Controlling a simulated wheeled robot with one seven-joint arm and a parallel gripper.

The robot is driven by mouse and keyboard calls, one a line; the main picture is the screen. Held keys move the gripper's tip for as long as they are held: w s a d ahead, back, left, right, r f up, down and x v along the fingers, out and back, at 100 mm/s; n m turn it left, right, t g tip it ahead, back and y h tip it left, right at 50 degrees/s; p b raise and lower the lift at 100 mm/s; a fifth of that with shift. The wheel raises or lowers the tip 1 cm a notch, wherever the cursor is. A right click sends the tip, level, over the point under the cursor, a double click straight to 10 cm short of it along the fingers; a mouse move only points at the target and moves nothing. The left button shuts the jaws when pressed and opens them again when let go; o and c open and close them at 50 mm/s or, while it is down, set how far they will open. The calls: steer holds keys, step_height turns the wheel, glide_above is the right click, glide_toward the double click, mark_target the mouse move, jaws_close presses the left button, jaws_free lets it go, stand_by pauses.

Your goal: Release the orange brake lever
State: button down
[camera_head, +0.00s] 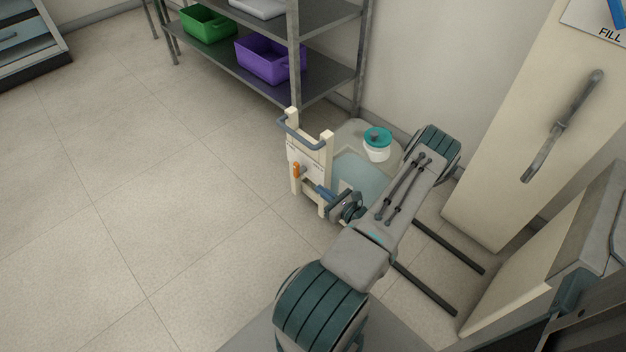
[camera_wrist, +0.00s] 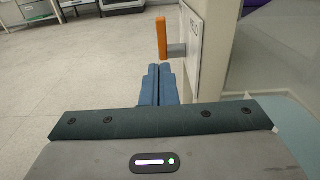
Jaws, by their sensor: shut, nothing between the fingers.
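The orange brake lever (camera_head: 296,170) is mounted on the front panel of a small cream cart (camera_head: 328,148). In the wrist view the lever (camera_wrist: 162,37) stands upright on a short grey pivot, just beyond my fingers. My gripper (camera_wrist: 159,76) is shut and empty, its blue fingers pressed together below and slightly left of the lever's pivot. They look apart from the lever, though the exact gap is hard to tell. In the head view my gripper (camera_head: 318,189) is low beside the cart's front panel, right of the lever.
The cart has a grey-blue handle (camera_head: 300,134) and carries a white tub with a teal lid (camera_head: 377,140). A shelf (camera_head: 215,58) with green (camera_head: 207,24) and purple bins (camera_head: 268,60) stands behind. A cream cabinet (camera_head: 520,130) is at right. The floor at left is clear.

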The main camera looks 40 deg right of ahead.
mark_target(299, 168)
steer(key=s, duration=0.5)
steer(key=shift+d+f+p, duration=0.15)
steer(key=shift+d+p, duration=0.05)
steer(key=shift+p, duration=0.1)
steer(key=shift+m, duration=0.3)
steer(key=m+t, duration=0.1)
steer(key=m, duration=1.6)
steer(key=shift+m, duration=0.3)
steer(key=w+b, duration=0.1)
steer(key=w, duration=0.3)
steer(key=w+b, duration=0.1)
steer(key=w, duration=0.4)
steer(key=w+r+b, duration=0.1)
steer(key=w, duration=0.4)
steer(key=shift+r, duration=0.1)
steer(key=shift+r, duration=0.15)
